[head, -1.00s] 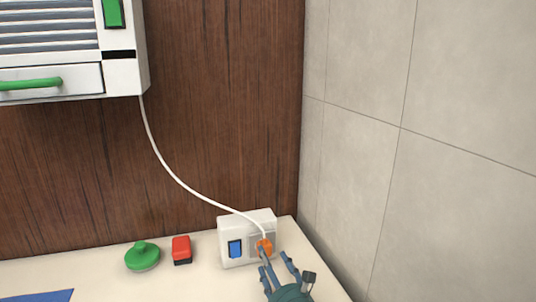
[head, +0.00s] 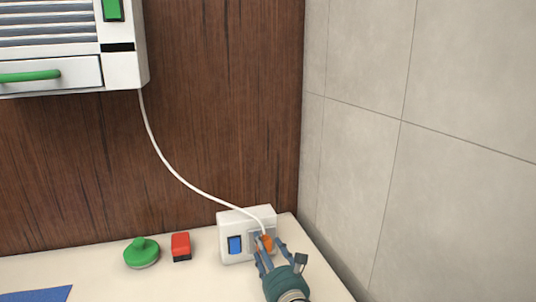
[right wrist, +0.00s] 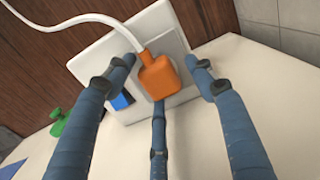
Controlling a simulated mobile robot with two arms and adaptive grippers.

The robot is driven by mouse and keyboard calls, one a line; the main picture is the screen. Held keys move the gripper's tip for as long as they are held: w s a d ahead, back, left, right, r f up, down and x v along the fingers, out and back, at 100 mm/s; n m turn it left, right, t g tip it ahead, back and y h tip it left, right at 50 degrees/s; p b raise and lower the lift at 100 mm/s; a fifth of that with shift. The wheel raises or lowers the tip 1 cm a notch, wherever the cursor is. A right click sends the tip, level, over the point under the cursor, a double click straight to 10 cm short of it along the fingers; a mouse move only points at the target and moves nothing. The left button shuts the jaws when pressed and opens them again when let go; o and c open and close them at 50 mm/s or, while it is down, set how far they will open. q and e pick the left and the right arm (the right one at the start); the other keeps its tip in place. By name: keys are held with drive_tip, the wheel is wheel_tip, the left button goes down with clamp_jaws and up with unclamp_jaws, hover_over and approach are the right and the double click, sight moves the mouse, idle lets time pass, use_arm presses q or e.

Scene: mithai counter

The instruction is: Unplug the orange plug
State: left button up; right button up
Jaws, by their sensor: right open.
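The orange plug (head: 266,243) sits in the white wall socket box (head: 232,219), to the right of its blue switch (head: 235,244). A white cord runs up from the plug. In the right wrist view the plug (right wrist: 158,77) shows large, with the socket plate (right wrist: 98,62) behind it. My right gripper (head: 266,248) is open at the plug. Its fingers stand on either side of the plug and one stands below it; gaps show at the left and right sides. Whether the lower finger touches the plug I cannot tell. My left gripper is not in view.
The white cord (head: 168,171) hangs from a white appliance (head: 118,73) with green parts at upper left. A green knob-like thing (head: 142,251) and a red block (head: 181,246) stand left of the socket. A tiled wall (head: 420,190) bounds the right side.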

idle(0.9)
drive_tip(key=c, duration=1.2)
drive_tip(key=o, duration=1.4)
drive_tip(key=shift+s, duration=0.1)
drive_tip(key=v, duration=1.2)
